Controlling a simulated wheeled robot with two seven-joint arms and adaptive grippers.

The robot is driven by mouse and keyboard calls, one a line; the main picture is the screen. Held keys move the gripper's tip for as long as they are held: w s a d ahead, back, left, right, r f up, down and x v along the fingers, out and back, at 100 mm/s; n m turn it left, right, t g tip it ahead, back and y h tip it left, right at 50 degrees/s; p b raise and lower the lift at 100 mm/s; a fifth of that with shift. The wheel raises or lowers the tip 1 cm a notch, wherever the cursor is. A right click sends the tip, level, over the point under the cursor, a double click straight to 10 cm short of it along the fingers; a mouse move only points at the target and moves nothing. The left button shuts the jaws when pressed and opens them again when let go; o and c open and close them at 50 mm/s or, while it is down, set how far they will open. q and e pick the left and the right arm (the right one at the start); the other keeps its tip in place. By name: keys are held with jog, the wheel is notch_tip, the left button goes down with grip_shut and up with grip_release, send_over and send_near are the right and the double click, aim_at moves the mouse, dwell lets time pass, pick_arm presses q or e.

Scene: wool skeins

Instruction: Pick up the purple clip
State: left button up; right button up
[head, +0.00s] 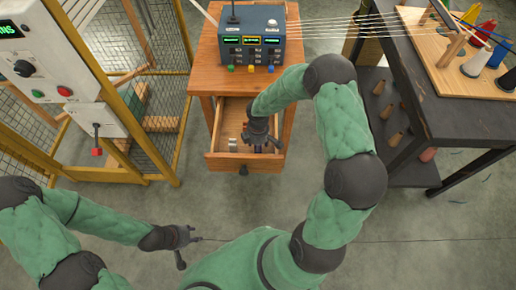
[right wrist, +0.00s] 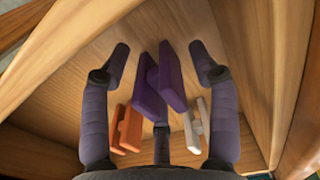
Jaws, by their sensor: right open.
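The purple clip (right wrist: 172,78) lies in the open wooden drawer, between the two fingers of my right gripper (right wrist: 160,58) in the right wrist view. The fingers are spread apart, with a gap showing on both sides of the clip. An orange clip (right wrist: 128,128) lies to its left and a white clip (right wrist: 193,122) to its right. In the head view my right gripper (head: 262,146) is inside the drawer (head: 229,159) and hides much of what lies below it. My left gripper (head: 186,250) is open and empty above the floor, its fingers spread.
The drawer's wooden walls surround my right gripper closely. A blue control box (head: 251,40) stands on the cabinet (head: 204,75) above. A yellow-framed cage (head: 165,140) stands left, and a dark bench (head: 432,110) with cones of yarn stands right. Open floor lies in front.

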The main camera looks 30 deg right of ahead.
jog(key=c, duration=1)
jog(key=shift+r, duration=0.1)
